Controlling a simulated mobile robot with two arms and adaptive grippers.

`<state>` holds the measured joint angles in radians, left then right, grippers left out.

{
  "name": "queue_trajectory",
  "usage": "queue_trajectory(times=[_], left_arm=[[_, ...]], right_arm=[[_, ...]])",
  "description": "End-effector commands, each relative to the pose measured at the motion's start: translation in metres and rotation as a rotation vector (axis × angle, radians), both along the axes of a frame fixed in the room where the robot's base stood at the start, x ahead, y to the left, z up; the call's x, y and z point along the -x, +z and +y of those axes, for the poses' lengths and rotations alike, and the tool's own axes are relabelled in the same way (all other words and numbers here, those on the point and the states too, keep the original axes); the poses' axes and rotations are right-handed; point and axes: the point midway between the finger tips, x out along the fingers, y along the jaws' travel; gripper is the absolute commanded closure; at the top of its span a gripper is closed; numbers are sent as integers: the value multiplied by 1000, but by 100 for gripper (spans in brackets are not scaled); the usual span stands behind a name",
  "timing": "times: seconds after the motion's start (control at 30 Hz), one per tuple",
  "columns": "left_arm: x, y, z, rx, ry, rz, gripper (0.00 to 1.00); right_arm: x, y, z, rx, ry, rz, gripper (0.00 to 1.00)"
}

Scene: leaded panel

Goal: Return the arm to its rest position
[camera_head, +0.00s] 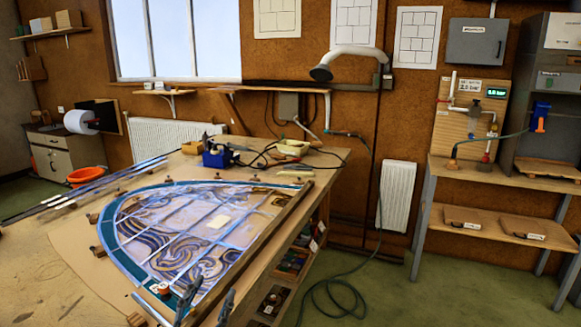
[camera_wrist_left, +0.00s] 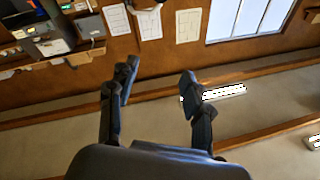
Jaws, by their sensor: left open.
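My left gripper (camera_head: 207,298) shows at the bottom edge of the head view as two dark fingers standing apart. They appear in front of the lower right corner of the leaded panel (camera_head: 190,228); I cannot tell their height above it. In the left wrist view the left gripper (camera_wrist_left: 158,80) is open, with nothing between its fingers. That view faces the wall, its window (camera_wrist_left: 243,18) and paper sheets. The panel has a curved teal border and blue and brown swirls, and lies flat on the wooden workbench (camera_head: 62,285). My right gripper is in neither view.
A wooden batten (camera_head: 262,240) runs along the panel's right side, with small blocks around the edge. A blue tool (camera_head: 218,158) and cables lie at the bench's back. Long metal strips (camera_head: 85,190) lie at left. A hose (camera_head: 335,295) lies on otherwise clear floor.

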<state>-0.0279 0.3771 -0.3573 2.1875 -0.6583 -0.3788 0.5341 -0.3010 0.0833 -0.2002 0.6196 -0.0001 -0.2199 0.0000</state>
Motion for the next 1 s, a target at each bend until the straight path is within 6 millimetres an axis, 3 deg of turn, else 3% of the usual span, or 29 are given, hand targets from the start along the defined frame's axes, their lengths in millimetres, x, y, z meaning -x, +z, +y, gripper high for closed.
queue_trajectory(times=[0.13, 0.2, 0.33, 0.5, 0.77, 1.0], left_arm=[[32, -86, 47, 86, 216, 373, 50], [59, -129, 61, 103, 285, 566, 50], [118, -189, 72, 106, 345, 878, 50], [185, -232, 69, 92, 345, 1171, 50], [276, -261, 57, 64, 279, 1510, 50], [257, -327, 55, 55, 284, 1522, 50]], right_arm=[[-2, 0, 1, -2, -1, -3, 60], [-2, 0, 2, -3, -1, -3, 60], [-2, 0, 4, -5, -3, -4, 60], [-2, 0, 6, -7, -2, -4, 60], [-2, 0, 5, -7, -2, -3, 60], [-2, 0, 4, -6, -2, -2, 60]])
